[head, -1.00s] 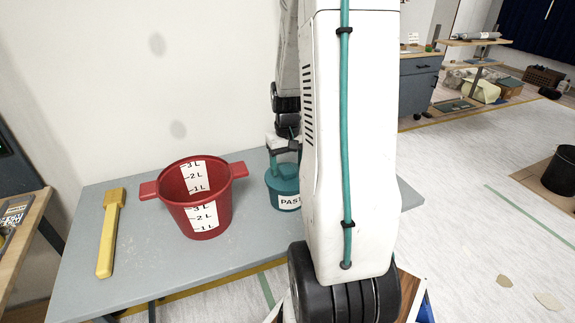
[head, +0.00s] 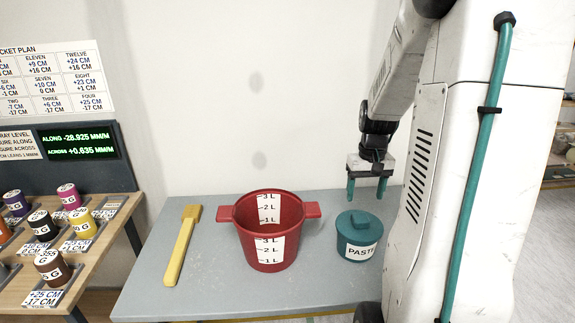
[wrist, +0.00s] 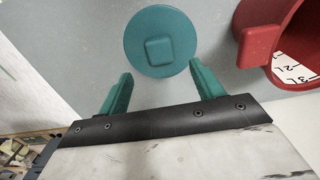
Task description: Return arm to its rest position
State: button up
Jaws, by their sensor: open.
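My gripper (head: 367,189) hangs from my white arm above the back right of the grey table, with its two teal fingers pointing down. Its fingers are spread apart with nothing between them; they also show in the wrist view (wrist: 158,92). The teal paste tub (head: 357,246) stands with its lid on, below and in front of the gripper. In the wrist view its round lid (wrist: 160,22) lies beyond the fingertips, apart from them.
A red measuring bucket (head: 252,239) stands mid-table, left of the tub. A wooden bench (head: 95,270) with several labelled weights is farther left. A wall stands close behind.

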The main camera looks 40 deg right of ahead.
jog(key=shift+s+a, duration=0.25)
jog(key=s+a+r+n, duration=0.2)
jog(key=s+a+r, duration=0.2)
jog(key=a, duration=0.6)
jog(key=s+a+r+n+t, duration=0.1)
jog(key=s+a+r+n, duration=0.1)
jog(key=a, duration=0.8)
jog(key=s+a+r+n, duration=0.2)
jog(key=s+a+r, duration=0.3)
jog(key=a, duration=0.4)
jog(key=shift+s+a+r, duration=0.3)
jog(key=shift+s+a, duration=0.1)
jog(key=shift+s, duration=0.05)
